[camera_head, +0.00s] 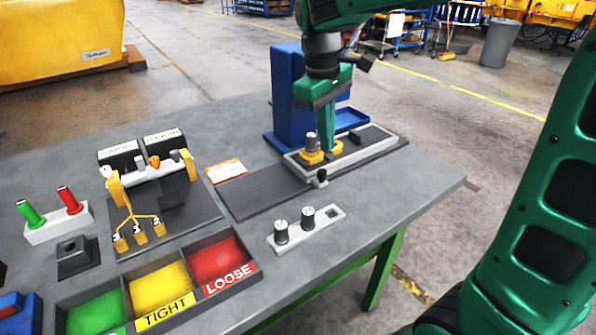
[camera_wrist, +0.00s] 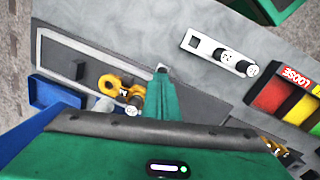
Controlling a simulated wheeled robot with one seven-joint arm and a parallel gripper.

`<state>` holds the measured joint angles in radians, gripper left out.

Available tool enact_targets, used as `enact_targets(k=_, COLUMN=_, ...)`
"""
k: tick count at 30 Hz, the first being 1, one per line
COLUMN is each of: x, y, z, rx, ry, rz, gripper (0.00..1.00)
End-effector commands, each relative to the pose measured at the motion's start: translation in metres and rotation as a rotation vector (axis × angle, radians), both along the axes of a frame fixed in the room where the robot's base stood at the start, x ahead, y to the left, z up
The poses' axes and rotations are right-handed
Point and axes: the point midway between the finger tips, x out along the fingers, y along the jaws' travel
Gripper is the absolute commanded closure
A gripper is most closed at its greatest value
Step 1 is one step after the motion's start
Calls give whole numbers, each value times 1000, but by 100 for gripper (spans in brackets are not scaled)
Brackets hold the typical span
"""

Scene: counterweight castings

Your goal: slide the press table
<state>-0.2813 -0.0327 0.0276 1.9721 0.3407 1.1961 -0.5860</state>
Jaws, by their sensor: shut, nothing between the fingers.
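The press table is a grey-rimmed tray (camera_head: 375,153) on a dark base plate (camera_head: 265,193), at the foot of the blue press column (camera_head: 289,100). It carries yellow holders (camera_head: 312,158) with a grey cylinder (camera_head: 311,142) in one, and a dark block (camera_head: 357,134). A dark knob (camera_head: 321,178) stands at its near left corner. My gripper (camera_head: 327,146) is shut and empty, pointing down over the tray beside the yellow holders. In the wrist view the tray (camera_wrist: 75,50) is at left, and my fingertips (camera_wrist: 161,76) overlap its end. I cannot tell whether they touch it.
Green, yellow and red bins (camera_head: 160,288) line the near edge. A fixture with yellow arms (camera_head: 165,180) stands left. The dark plate left of the tray is bare.

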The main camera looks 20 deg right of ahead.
Motion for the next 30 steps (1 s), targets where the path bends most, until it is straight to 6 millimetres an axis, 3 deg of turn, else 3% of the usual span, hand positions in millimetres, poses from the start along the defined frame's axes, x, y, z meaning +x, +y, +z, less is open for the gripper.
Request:
enact_targets(k=10, x=9, y=60, z=-9, rx=-130, ry=74, rz=610, gripper=100)
enact_targets(k=18, x=3, y=113, z=-13, rx=-242, ry=171, rz=1088, gripper=100)
enact_targets(k=24, x=-2, y=131, z=-14, rx=-283, ry=216, rz=1257, gripper=100)
enact_targets(k=30, x=-1, y=128, z=-22, rx=-291, ry=225, rz=1282, gripper=100)
